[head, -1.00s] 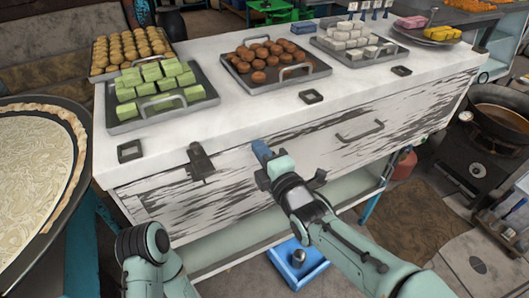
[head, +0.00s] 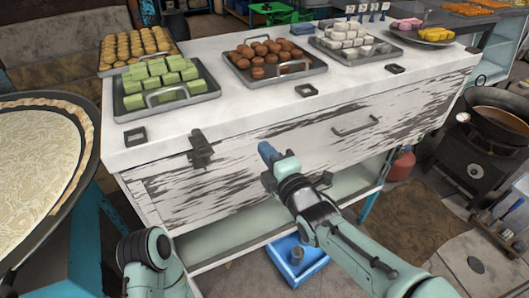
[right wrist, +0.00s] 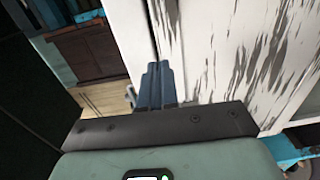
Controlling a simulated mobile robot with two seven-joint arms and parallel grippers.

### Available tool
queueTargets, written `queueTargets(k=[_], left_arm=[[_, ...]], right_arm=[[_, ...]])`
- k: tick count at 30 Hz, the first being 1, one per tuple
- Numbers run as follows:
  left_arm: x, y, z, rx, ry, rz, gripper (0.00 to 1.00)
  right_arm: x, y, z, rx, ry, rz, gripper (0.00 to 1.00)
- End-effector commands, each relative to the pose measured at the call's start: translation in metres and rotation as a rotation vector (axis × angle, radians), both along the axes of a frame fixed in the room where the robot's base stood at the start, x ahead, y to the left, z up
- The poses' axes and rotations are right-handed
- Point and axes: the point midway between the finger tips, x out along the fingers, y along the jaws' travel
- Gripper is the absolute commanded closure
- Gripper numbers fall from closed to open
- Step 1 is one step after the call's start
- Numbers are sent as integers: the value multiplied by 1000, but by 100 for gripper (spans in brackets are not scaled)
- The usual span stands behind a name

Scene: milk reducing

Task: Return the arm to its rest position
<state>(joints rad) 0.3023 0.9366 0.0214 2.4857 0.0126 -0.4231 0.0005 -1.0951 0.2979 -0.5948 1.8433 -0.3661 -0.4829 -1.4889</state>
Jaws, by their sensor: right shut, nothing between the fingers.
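My right gripper (head: 266,152) is in front of the white, worn cabinet (head: 240,180), a little above the middle of its front face. In the right wrist view its blue fingers (right wrist: 157,84) are together, with nothing between them. The cabinet's front also shows there (right wrist: 225,50). My left arm shows at the bottom left of the head view, but its gripper is not in the picture.
Trays of green sweets (head: 160,82), brown balls (head: 268,58) and white pieces (head: 348,42) stand on the cabinet top. A large round pan (head: 35,180) is at the left. A stove with a wok (head: 505,120) is at the right. A blue tray (head: 297,262) lies on the floor.

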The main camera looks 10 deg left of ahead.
Motion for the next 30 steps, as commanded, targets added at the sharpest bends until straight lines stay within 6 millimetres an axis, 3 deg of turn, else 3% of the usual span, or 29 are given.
queueTargets(k=[3, 9, 15, 22, 26, 29, 30], left_arm=[[1, 0, 1, 1, -2, 1, 100], [-1, 0, 4, 0, 3, 0, 100], [-2, 0, 7, 0, 9, -2, 100], [-3, 0, 8, -1, 10, -2, 100], [-3, 0, 17, -1, 12, -3, 100], [-2, 0, 29, -2, 14, -3, 100], [-2, 0, 34, -3, 16, -4, 100]], right_arm=[[-26, -20, 2, 10, 4, 1, 100], [-56, -44, 2, 7, 3, 1, 100], [-72, -57, 1, 3, 2, 1, 100], [-74, -60, -5, 2, 19, -4, 100], [-64, -66, -44, 17, 168, -48, 100], [-55, -81, -105, 62, 395, -134, 100], [-54, -91, -134, 90, 503, -183, 100]])
